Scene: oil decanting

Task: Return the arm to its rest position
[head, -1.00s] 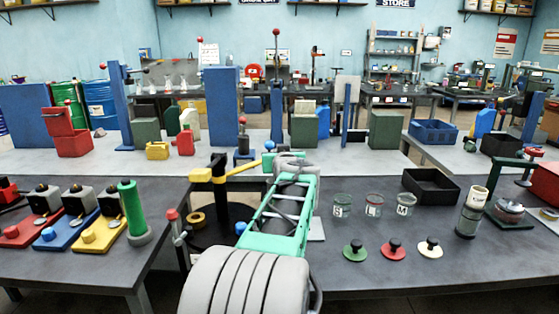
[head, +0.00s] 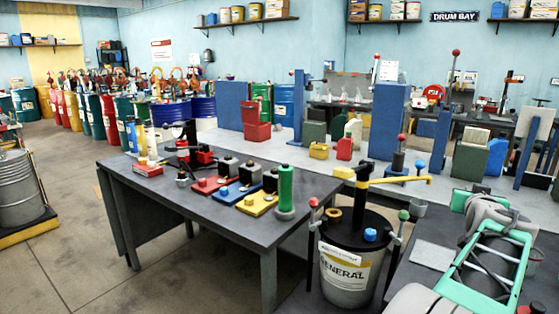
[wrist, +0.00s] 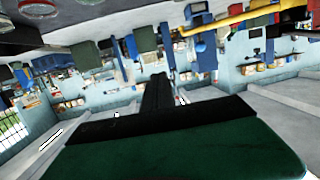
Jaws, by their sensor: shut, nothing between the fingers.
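My arm, with mint-green and grey links, reaches up from the lower right corner of the head view, right of the general drum (head: 347,276). The far end of the arm is partly hidden behind its own links there, so the fingers do not show clearly. In the wrist view my gripper (wrist: 158,88) shows as a dark green body along the bottom with black fingers close together at the middle. It is shut and empty, held up in the air. The wrist picture is upside down, with a bench edge and jars (wrist: 38,8) at its top left.
The drum carries a yellow pump arm (head: 400,181), close left of my arm. A grey table (head: 225,235) with coloured stations and a green cylinder (head: 286,188) stands at left centre. A pale bench (head: 465,160) with cans and blue panels lies behind. Floor (head: 90,250) at lower left is clear.

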